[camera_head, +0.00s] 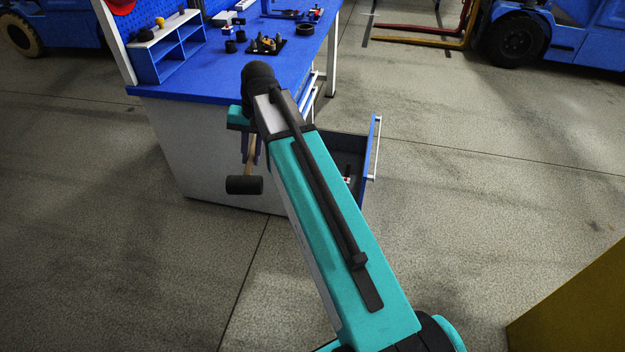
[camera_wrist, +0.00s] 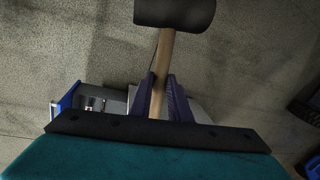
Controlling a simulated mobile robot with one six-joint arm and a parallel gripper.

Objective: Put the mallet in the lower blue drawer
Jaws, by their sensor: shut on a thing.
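The mallet has a black head (camera_head: 244,185) and a pale wooden handle; its head also shows at the top of the wrist view (camera_wrist: 175,12). My gripper (camera_wrist: 161,95) is shut on the mallet's handle, and the head hangs below the jaws in the head view. The mallet is in front of the workbench's pale side panel. The lower blue drawer (camera_head: 373,165) is pulled open on the bench's right side, with a white handle bar. My arm hides part of it. In the wrist view the drawer's blue edge (camera_wrist: 68,98) shows at lower left, apart from the mallet.
The blue workbench top (camera_head: 200,88) carries a small shelf unit (camera_head: 170,50), black cups and a tray of small parts. Something small and red-white lies in the drawer. Blue forklifts stand behind. A yellow block (camera_head: 580,300) is at lower right. The floor right of the drawer is clear.

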